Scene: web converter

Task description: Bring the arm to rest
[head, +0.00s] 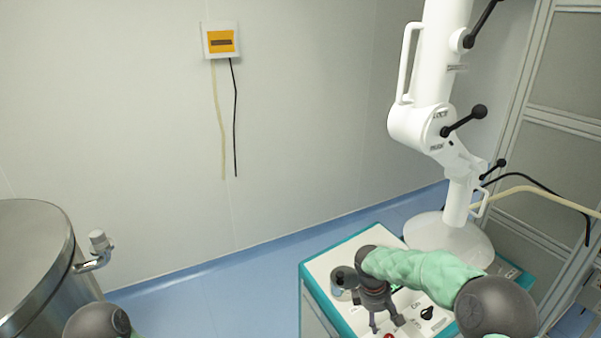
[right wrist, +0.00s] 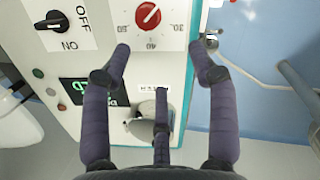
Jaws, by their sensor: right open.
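My right arm (head: 420,270), in a green sleeve, reaches left over a white control box (head: 320,268) with a teal rim. My right gripper (head: 386,322) hangs above the panel with its dark fingers spread and nothing between them. In the right wrist view the open fingers (right wrist: 158,60) frame the panel, with a red dial knob (right wrist: 148,15) beyond the tips. A black ON/OFF switch (right wrist: 52,20) is at the upper left. Whether any finger touches the panel I cannot tell. Of my left arm only a dark joint (head: 97,321) shows; its gripper is out of view.
A metal cylinder (head: 343,282) is at the box's left side, close to my right gripper. A white jointed column (head: 440,110) stands behind the box. A steel tank (head: 35,260) is at the left. Blue floor (head: 220,300) lies open between tank and box.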

